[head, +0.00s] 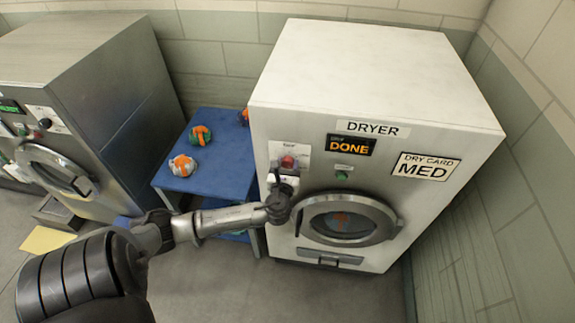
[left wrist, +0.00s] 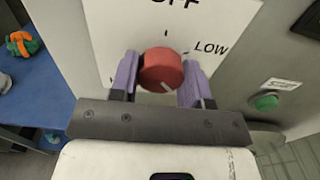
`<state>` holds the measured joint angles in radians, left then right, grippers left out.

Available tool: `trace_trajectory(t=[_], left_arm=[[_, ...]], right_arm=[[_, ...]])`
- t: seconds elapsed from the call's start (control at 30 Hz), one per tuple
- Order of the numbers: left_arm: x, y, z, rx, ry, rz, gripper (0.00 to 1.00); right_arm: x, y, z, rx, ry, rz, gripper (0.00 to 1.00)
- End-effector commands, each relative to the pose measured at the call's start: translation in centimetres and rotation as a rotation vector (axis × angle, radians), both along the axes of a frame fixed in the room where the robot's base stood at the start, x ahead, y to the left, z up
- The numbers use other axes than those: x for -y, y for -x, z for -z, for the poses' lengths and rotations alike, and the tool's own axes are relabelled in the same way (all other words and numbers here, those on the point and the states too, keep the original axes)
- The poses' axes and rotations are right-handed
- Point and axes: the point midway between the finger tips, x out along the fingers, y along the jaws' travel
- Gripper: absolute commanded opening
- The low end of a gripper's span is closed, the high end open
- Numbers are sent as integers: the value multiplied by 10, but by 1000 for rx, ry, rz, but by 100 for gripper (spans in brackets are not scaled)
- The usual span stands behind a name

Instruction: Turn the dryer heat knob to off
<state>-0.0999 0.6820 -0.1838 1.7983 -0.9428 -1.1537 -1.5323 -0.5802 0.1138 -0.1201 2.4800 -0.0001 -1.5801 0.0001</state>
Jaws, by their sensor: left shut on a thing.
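The white dryer (head: 365,68) stands right of centre, with a display reading DONE. Its red heat knob (head: 288,161) sits on a white label plate at the upper left of the front. My left gripper (head: 287,174) reaches it from below. In the left wrist view the purple fingers (left wrist: 163,80) are on either side of the red knob (left wrist: 161,66) and shut on it. A pale mark on the knob points to the lower right. OFF is printed above the knob and LOW to its upper right. Other knob labels are hidden. My right gripper is not in view.
A green button (head: 341,175) and the round door (head: 349,220) are right of and below the knob. A card (head: 425,167) reads DRY CARD MED. A blue table (head: 218,172) with orange bundles stands left of the dryer. A steel machine (head: 90,80) is farther left.

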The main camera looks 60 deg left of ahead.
Motion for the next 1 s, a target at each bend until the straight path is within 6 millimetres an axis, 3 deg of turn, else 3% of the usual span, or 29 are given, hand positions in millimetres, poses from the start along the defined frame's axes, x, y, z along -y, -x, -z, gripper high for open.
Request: trace_trajectory(t=[0.47, 1.0], left_arm=[[0, 0, 1, 328, 277, -2, 20], [1, -1, 1, 721, 607, -2, 20]], right_arm=[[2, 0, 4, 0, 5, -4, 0], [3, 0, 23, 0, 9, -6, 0]])
